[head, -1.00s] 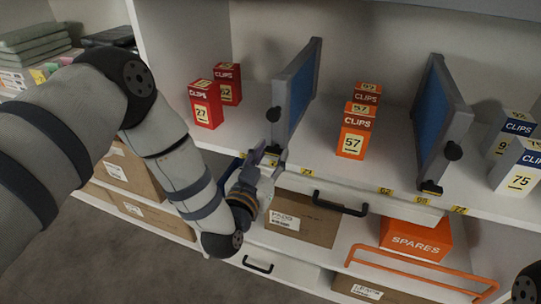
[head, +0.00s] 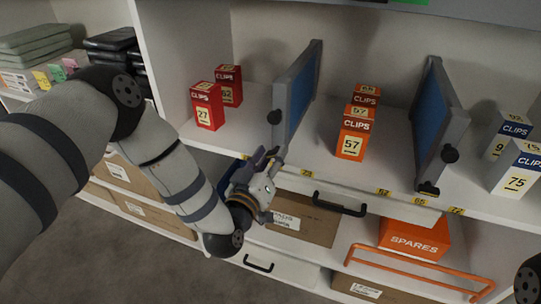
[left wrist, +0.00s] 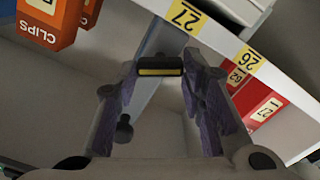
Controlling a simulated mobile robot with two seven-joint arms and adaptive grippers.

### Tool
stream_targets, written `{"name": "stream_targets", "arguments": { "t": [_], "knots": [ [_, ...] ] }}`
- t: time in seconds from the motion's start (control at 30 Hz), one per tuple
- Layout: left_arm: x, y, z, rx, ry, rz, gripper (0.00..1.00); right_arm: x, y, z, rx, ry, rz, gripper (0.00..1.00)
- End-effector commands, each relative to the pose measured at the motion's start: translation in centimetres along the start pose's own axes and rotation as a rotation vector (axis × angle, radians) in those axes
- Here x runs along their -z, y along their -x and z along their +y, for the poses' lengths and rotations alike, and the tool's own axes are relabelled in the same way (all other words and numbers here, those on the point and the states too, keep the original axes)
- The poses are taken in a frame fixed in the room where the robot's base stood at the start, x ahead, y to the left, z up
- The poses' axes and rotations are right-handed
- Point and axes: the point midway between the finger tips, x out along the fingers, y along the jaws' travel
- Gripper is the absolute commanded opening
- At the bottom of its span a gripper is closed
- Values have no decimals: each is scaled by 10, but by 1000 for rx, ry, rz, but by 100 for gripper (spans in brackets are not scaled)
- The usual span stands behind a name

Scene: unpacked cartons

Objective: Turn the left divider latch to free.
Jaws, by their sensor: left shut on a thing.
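The left divider (head: 299,97) is a grey-framed blue panel standing on the shelf between red and orange boxes. A round black knob (head: 274,117) is on its front edge. Its latch (left wrist: 160,68), a dark bar with a yellow stripe, shows in the left wrist view at the foot of the divider. My left gripper (head: 268,158) is at the shelf's front edge. In the wrist view its two purple-padded fingers (left wrist: 158,78) are shut on the latch, one at each end of the bar. In the head view the gripper mostly hides the latch. My right gripper is out of view.
Red clips boxes (head: 208,106) stand left of the divider, orange ones (head: 354,135) right. A second divider (head: 434,127) stands farther right. Below the shelf are a drawer handle (head: 340,205), a carton (head: 300,222) and an orange rail (head: 410,267).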

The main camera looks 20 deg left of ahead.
Motion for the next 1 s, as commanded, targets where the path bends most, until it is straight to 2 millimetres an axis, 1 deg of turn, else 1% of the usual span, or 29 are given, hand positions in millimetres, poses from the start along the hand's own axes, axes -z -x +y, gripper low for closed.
{"name": "stream_targets", "arguments": {
  "t": [0.43, 0.8, 1.0],
  "knots": [
    [-2, 0, -3, 3, 424, -2, 9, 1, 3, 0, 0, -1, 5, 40],
    [-3, 1, -4, 4, 760, -3, 9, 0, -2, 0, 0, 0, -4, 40],
    [-4, 1, -4, 3, 903, -4, 9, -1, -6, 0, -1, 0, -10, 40]
  ]
}}
